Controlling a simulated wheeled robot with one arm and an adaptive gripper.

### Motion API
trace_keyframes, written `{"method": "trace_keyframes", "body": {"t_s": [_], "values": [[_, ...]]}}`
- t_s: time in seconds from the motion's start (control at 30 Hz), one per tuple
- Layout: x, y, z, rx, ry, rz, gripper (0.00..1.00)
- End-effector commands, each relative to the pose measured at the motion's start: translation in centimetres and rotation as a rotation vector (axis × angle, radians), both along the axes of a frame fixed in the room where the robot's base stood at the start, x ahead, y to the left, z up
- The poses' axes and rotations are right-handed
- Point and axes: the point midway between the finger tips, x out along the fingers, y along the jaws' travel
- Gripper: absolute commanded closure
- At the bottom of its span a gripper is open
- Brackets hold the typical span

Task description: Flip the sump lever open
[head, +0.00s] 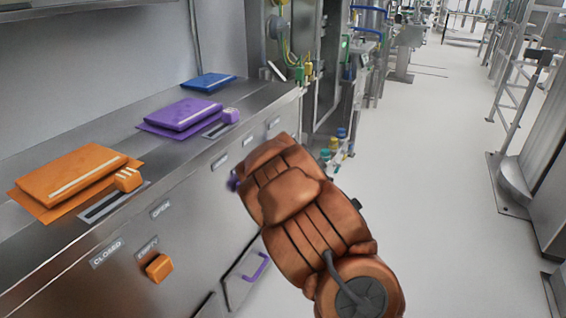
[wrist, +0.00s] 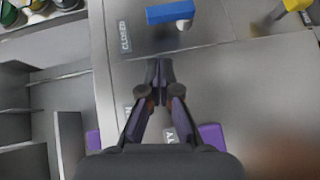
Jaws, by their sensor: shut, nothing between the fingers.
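No label in view names the sump lever. In the wrist view a blue bar-shaped lever (wrist: 170,13) on a pale post lies crosswise at the top, beside a CLOSED label (wrist: 124,36). My gripper (wrist: 158,72) is shut and empty, its tips below the blue lever in the picture and apart from it. In the head view my arm hides most of the gripper and the panel behind it. An orange lever (head: 128,179) sits at a slot between CLOSED and OPEN labels, and a purple lever (head: 230,116) sits at a farther slot.
Orange (head: 72,174), purple (head: 184,113) and blue (head: 208,82) lids lie along the steel counter. An orange knob (head: 158,267) and a purple handle (head: 256,267) are on its front. Open compartments (wrist: 28,120) show at the wrist view's left. The aisle floor (head: 430,180) is clear.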

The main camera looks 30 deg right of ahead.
Motion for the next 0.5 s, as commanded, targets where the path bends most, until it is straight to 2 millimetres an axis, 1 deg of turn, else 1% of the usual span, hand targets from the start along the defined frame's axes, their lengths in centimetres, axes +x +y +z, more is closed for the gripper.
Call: {"method": "trace_keyframes", "body": {"t_s": [0.03, 0.13, 0.3, 0.5], "values": [[0.3, 0.0, -1.8, -0.032, -0.014, 0.027, 1.0], [0.9, 0.3, -2.6, -0.089, -0.05, 0.074, 1.0], [1.2, 0.7, -3.2, -0.134, -0.082, 0.112, 1.0], [1.3, 0.8, -3.0, -0.141, -0.089, 0.119, 1.0]]}}
